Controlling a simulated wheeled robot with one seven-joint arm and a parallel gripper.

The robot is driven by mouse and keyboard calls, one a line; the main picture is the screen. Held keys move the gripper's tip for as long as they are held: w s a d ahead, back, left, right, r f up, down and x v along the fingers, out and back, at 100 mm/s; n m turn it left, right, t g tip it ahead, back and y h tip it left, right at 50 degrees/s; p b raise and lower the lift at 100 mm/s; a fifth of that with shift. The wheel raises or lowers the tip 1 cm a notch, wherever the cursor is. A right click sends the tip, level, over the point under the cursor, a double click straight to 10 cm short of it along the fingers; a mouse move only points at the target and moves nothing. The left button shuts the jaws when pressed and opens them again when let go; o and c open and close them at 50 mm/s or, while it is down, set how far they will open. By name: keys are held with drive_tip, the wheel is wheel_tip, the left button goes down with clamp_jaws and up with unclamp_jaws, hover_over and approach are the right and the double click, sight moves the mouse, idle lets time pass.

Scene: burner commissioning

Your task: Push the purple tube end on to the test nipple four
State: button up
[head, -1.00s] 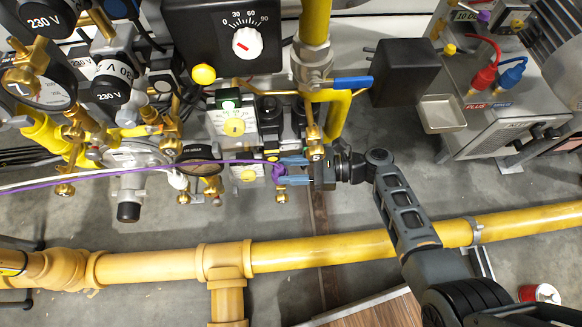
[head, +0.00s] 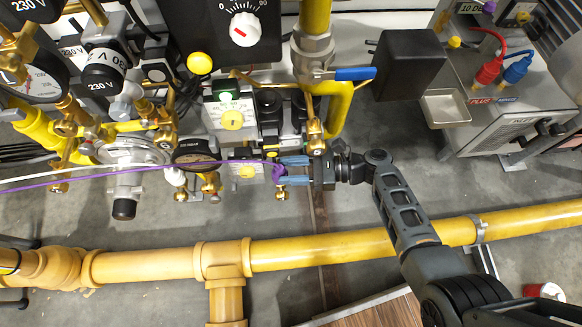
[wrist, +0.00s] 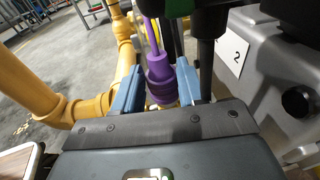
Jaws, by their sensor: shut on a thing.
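The purple tube end (wrist: 160,75) stands upright between the blue fingers of my gripper (wrist: 163,100) in the wrist view. In the head view the purple end (head: 279,172) sits at the tips of my gripper (head: 284,172), which is shut on it. The purple tube runs from it to the left edge of the head view. A brass fitting (head: 281,195) shows just below the purple end. I cannot tell whether the purple end is seated on a nipple, and no nipple marked four can be made out.
Gas valves and a timer box (head: 233,118) crowd the space just above and left of my gripper. A yellow pipe (head: 320,248) runs below. A plate marked 2 (wrist: 231,54) is right in the wrist view.

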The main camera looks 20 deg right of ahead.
drive_tip(key=shift+f, duration=0.25)
drive_tip(key=o, duration=1.2)
drive_tip(key=p+v, duration=0.1)
drive_tip(key=v, duration=0.6)
drive_tip(key=shift+s+d+p, duration=0.2)
drive_tip(key=shift+d+p, duration=0.2)
